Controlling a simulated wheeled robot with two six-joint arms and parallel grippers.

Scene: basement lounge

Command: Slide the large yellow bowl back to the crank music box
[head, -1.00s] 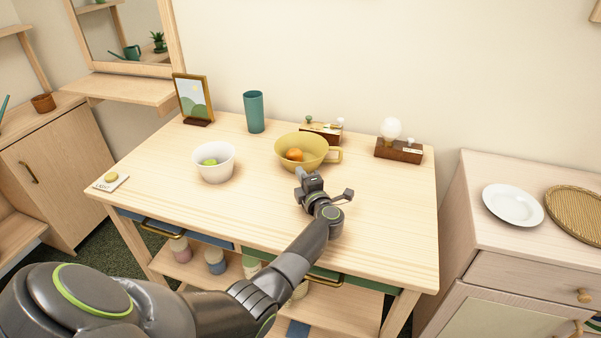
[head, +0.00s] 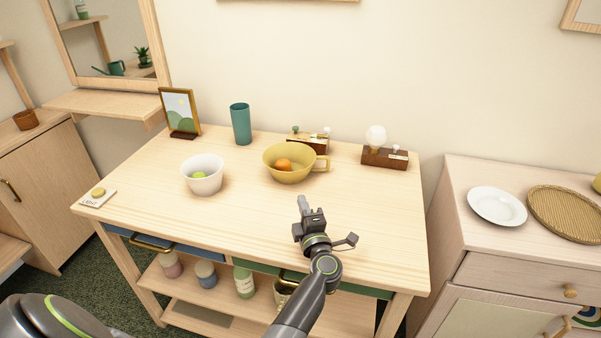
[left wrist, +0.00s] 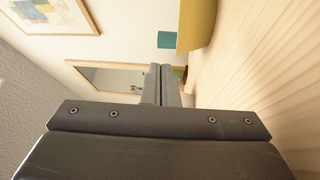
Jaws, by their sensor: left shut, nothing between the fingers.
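The large yellow bowl (head: 292,176) stands upright on the table with an orange fruit (head: 283,165) inside; its handle points right. In the left wrist view the shut fingers (left wrist: 161,84) point toward the mirror, and the bowl (left wrist: 195,25) shows at the top. My right gripper is not in view.
A white bowl (head: 203,183) with a green fruit stands left of the yellow bowl. A teal cup (head: 241,125) and picture frame (head: 180,113) stand at the back left. A bulb on a wooden base (head: 384,158) stands right of the music box. The table's front right is clear.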

